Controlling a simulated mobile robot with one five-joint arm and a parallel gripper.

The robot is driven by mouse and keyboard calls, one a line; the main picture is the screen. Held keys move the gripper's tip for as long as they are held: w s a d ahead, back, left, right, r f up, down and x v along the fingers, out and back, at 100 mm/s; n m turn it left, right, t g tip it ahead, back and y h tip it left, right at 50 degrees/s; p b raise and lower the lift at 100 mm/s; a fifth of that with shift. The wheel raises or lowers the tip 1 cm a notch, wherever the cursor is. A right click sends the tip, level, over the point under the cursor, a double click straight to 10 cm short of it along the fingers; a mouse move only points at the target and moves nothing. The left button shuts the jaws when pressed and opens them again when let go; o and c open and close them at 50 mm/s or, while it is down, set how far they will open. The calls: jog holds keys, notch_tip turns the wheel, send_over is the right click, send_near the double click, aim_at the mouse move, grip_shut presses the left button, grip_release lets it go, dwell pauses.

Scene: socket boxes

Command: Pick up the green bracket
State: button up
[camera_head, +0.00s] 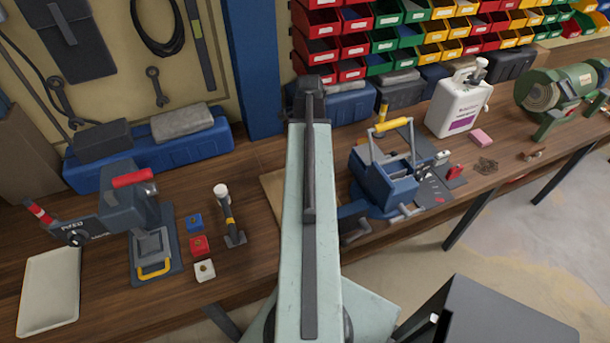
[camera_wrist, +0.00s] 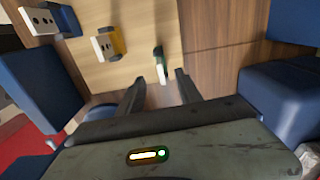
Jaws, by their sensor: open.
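The green bracket (camera_wrist: 158,57) shows in the wrist view as a small dark green piece with a pale face, on a light wooden board (camera_wrist: 150,20). My gripper (camera_wrist: 160,78) is open, its two dark fingers pointing toward the bracket. The near end of the bracket appears between the fingertips in the picture; I cannot tell how far above it the fingers are. Nothing is held. In the head view my arm covers the middle of the bench, and neither the bracket nor my gripper can be made out there.
In the wrist view a yellow bracket (camera_wrist: 106,44) and a blue block (camera_wrist: 40,21) lie left of the green one. Blue bodies stand at left (camera_wrist: 40,90) and right (camera_wrist: 280,95). In the head view a blue vise (camera_head: 392,185) stands right of my arm.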

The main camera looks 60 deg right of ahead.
jog(key=f+b, duration=0.8)
jog(key=shift+w+a, duration=0.2)
jog(key=shift+w, duration=0.2)
jog(key=shift+r, duration=0.2)
grip_shut()
